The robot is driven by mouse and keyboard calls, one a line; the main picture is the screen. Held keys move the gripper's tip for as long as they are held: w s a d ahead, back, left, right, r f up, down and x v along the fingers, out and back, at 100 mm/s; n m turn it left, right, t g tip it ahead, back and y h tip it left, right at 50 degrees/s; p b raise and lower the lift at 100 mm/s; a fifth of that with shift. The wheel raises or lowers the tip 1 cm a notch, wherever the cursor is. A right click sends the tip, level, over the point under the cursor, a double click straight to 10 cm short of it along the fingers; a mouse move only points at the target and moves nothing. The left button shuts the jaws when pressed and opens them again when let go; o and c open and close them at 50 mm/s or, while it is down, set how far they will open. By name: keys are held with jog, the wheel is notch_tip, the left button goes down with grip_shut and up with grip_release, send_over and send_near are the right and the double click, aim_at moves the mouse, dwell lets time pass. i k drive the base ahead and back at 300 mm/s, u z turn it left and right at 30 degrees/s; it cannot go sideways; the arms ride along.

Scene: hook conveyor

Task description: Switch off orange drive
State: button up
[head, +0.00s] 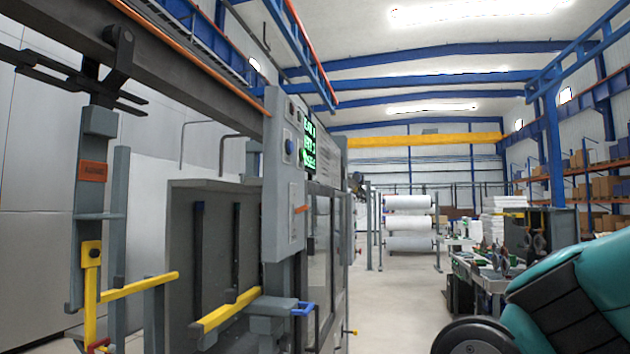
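A tall grey control post (283,185) stands left of the middle. On it are a blue round knob (290,146) and a small orange lever-like part (301,209) lower down. A dark display (308,145) with green text is mounted beside the post; the text is too small to read surely. An orange plate (92,172) sits on a grey hanging carrier (97,205) at the left. I cannot tell which part is the orange drive's switch.
An overhead rail (185,65) runs along the upper left. Yellow bars (228,310) and a blue handle (305,308) stick out low by the post. A cluttered workbench (487,272) is at the right. The floor between is clear.

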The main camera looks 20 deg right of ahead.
aim_at(304, 207)
jog(key=z, duration=0.55)
jog(key=i, duration=1.2)
jog(key=u, duration=0.7)
